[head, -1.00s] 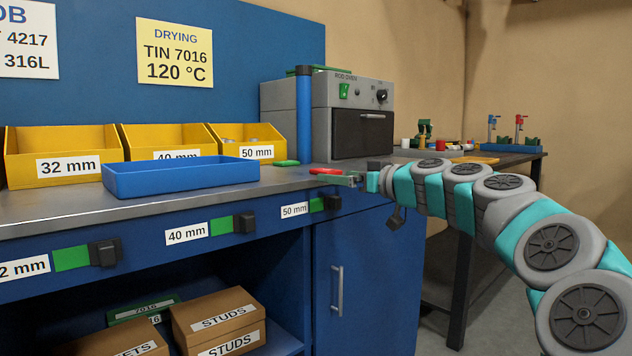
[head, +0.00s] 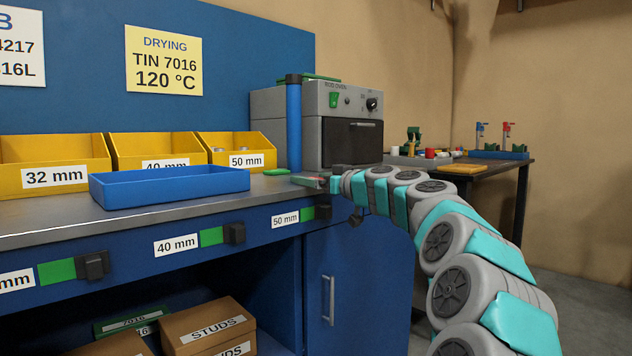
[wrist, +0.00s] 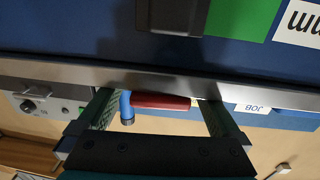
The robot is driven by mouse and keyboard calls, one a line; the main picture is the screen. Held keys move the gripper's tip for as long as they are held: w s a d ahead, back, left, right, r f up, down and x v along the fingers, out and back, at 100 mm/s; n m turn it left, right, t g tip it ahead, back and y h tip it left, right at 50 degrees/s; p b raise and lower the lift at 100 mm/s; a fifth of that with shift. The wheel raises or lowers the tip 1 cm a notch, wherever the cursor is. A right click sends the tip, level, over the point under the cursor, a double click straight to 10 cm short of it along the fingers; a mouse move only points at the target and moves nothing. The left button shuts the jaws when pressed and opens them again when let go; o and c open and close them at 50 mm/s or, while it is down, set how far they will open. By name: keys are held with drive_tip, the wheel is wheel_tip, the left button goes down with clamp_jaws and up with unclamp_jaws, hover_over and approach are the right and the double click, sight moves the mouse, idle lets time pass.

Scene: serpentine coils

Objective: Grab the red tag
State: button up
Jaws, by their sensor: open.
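The red tag (wrist: 160,101) shows in the wrist view as a red bar between the two fingers, beyond the bench's front edge. In the head view only a small bit of the red tag (head: 312,180) shows beside the fingers, at the bench top's right front. My gripper (wrist: 158,98) is open, with one finger to each side of the tag in the wrist picture. I cannot tell whether either finger touches it. In the head view my gripper (head: 318,183) is at the bench edge, partly hiding the tag.
A green tag (head: 277,171) lies just left on the bench top. A blue post (head: 294,125) and the grey oven (head: 352,130) stand behind. A blue tray (head: 170,186) sits further left. A black clip with a green label (head: 316,213) is on the bench front below.

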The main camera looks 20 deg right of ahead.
drive_tip(key=shift+x, duration=1.2)
drive_tip(key=shift+f, duration=0.1)
drive_tip(key=c, duration=1.4)
drive_tip(key=shift+c, duration=0.2)
